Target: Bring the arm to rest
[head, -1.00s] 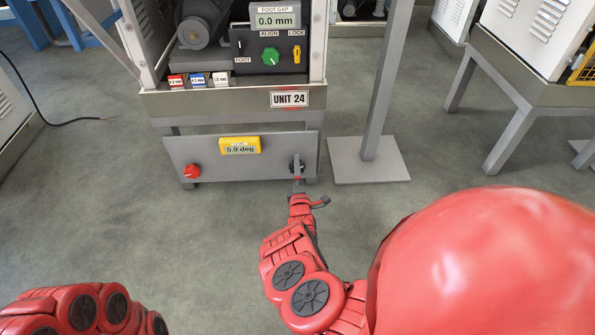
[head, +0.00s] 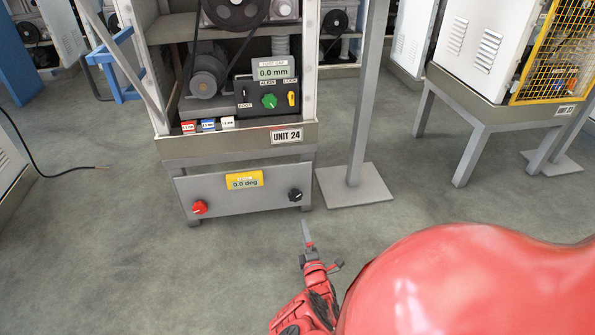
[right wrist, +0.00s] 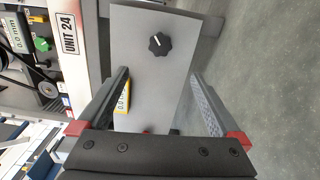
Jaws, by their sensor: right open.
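My right gripper (head: 307,238) hangs above the floor in the head view, below and in front of the lower panel (head: 225,205) of Unit 24. In the right wrist view its two fingers (right wrist: 160,76) are spread, with nothing between them. The panel's black knob (head: 295,195) stands clear of the gripper; it also shows ahead of the fingers in the right wrist view (right wrist: 159,43). A red knob (head: 199,207) and a yellow display (head: 244,180) reading 0.0 deg are on the same panel. My left gripper is not in view.
Above the panel, a control box has a 0.0 mm display (head: 274,72) and a green knob (head: 269,101). A grey post on a flat base plate (head: 355,185) stands right of the unit. Another machine (head: 480,60) is at right. The floor in front is clear.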

